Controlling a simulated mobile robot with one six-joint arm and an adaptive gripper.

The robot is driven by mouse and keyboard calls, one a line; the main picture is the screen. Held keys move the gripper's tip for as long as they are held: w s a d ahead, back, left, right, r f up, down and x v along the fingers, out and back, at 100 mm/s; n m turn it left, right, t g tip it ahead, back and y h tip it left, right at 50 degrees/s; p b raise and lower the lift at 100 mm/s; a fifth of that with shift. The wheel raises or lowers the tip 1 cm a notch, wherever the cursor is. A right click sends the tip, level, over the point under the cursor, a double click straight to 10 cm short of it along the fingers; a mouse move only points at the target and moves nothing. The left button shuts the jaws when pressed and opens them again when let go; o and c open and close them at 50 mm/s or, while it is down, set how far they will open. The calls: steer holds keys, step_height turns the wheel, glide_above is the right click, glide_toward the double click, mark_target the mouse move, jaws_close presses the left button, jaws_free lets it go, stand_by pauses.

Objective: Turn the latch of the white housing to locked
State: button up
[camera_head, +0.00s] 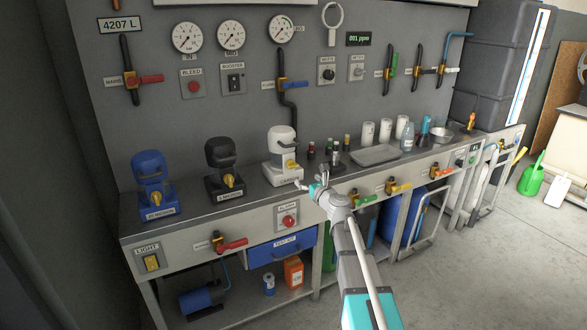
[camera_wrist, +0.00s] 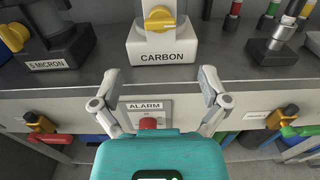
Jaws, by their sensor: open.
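The white housing (camera_head: 281,156), labelled CARBON, stands on the grey bench in the head view. Its yellow latch (camera_head: 291,164) is on the front of its base. In the wrist view the white housing (camera_wrist: 163,48) is at the top centre, and its yellow latch (camera_wrist: 159,19) lies roughly level with a slight tilt. My gripper (camera_wrist: 158,88) is open and empty, with its fingers spread apart below and in front of the housing. In the head view my gripper (camera_head: 312,181) is just right of the housing, at the bench's front edge. Nothing touches the latch.
A black housing (camera_head: 224,167) and a blue housing (camera_head: 152,184) stand to the left. Small bottles (camera_head: 325,148) and a sampling stand (camera_head: 336,157) are close on the right. A red alarm button (camera_head: 288,221) is on the front panel below. A grey tray (camera_head: 375,154) lies farther right.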

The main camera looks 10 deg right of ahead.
mark_target(293, 168)
steer(key=x, duration=1)
steer(key=shift+w+a, duration=0.1)
steer(key=shift+w, duration=0.25)
steer(key=c, duration=1.1)
steer(key=shift+c, duration=0.3)
